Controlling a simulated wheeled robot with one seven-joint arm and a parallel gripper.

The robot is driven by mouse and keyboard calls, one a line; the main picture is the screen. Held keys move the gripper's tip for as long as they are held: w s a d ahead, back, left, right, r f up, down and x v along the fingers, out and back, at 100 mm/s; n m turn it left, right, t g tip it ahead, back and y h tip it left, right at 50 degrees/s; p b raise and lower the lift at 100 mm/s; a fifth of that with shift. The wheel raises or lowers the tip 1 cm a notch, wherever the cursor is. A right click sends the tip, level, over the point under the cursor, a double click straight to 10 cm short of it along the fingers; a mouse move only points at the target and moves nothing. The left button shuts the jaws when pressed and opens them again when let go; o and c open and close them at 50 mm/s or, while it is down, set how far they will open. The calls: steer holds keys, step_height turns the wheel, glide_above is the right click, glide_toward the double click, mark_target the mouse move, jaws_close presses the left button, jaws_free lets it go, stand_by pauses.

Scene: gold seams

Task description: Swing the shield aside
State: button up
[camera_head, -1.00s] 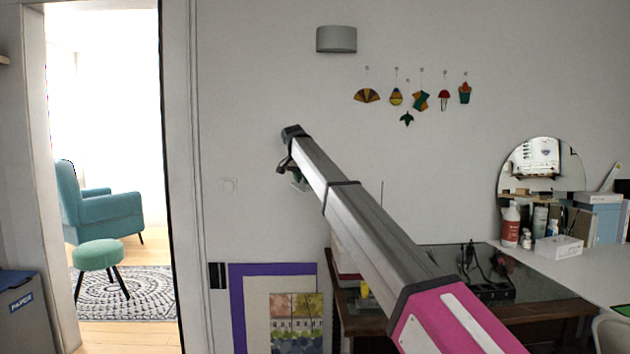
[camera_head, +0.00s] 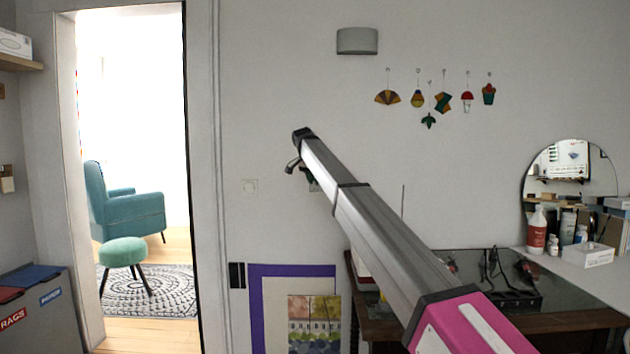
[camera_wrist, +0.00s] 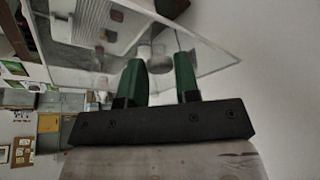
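A clear, see-through panel (camera_wrist: 205,52), which looks like the shield, spans the upper part of the wrist view, with a pale edge running across it. My gripper (camera_wrist: 160,68) has two green fingers standing apart, their tips close to the panel. Small pale rounded shapes show around and between the fingertips; I cannot tell whether they are part of the shield or lie behind it, and no grip on them shows. In the head view my arm reaches up and away to the left, and my gripper is mostly hidden behind its end. I cannot make out the shield there.
A wooden table (camera_head: 560,322) with a dark top stands at right, with a round mirror (camera_head: 568,180) and bottles beyond. Framed pictures (camera_head: 258,310) lean on the wall below my arm. A doorway at left shows a teal armchair (camera_head: 130,210) and stool. Bins (camera_head: 40,305) stand at far left.

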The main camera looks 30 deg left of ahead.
steer(key=o, duration=0.3)
steer(key=shift+r, duration=0.1)
steer(key=d+v, duration=0.1)
steer(key=v, duration=0.9)
steer(key=shift+a+r, duration=0.3)
steer(key=shift+a, duration=0.15)
steer(key=shift+s, duration=0.15)
